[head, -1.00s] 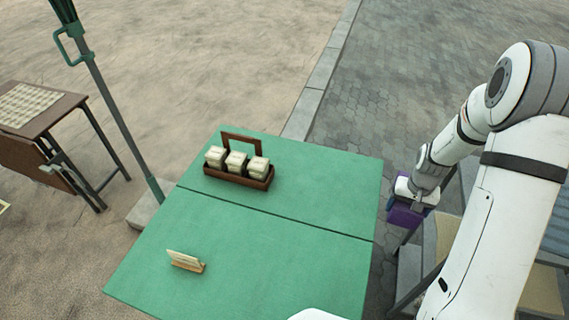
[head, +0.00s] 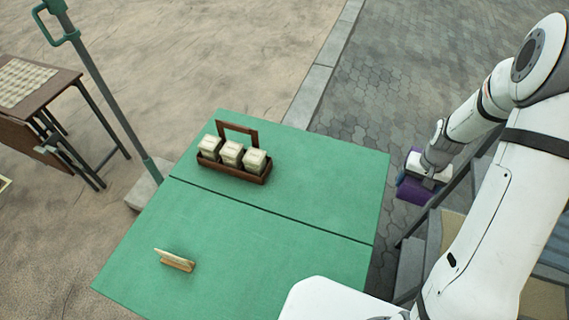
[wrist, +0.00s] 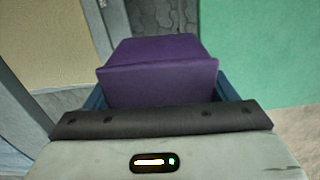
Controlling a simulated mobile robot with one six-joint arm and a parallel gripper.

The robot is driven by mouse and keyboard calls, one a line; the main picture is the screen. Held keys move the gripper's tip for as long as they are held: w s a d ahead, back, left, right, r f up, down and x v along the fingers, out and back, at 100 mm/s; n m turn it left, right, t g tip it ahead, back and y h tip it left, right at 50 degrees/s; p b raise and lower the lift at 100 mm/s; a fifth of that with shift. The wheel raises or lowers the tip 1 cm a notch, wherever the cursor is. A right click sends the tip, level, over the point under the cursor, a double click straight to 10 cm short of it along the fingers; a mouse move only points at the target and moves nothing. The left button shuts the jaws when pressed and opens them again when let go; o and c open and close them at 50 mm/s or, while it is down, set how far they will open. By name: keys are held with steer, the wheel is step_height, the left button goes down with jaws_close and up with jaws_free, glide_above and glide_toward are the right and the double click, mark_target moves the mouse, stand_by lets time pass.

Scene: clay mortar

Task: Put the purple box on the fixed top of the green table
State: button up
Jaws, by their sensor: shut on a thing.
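The purple box (head: 414,190) is at my gripper (head: 420,180), to the right of the green table and apart from it. In the wrist view the purple box (wrist: 158,70) sits between the blue fingers of my gripper (wrist: 160,95), which is shut on it. The green table (head: 330,185) has a dark seam across its top that splits it into a far part and a near part. The seam alone does not show which part is fixed. The table's green surface also shows at the right of the wrist view (wrist: 265,50).
A brown carrier (head: 235,172) with three pale containers stands on the far part of the table. A small card holder (head: 175,260) stands on the near part. A grey pole (head: 110,110) rises at the left. A brown table (head: 30,95) stands further left.

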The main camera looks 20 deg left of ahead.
steer(key=s+a+r+m+b, duration=0.1)
steer(key=s+a+m+b, duration=0.2)
steer(key=a, duration=0.8)
steer(key=s+a+r+b, duration=0.2)
steer(key=s+a, duration=0.3)
steer(key=a, duration=0.7)
steer(key=shift+m, duration=0.4)
steer(key=f, duration=0.5)
steer(key=shift+s+a+f, duration=0.1)
steer(key=shift+a+f, duration=0.15)
steer(key=shift+f, duration=2.15)
steer(key=shift+b, duration=0.3)
steer(key=shift+f, duration=0.2)
steer(key=o, duration=1.1)
steer(key=shift+r, duration=0.1)
steer(key=shift+o, duration=0.2)
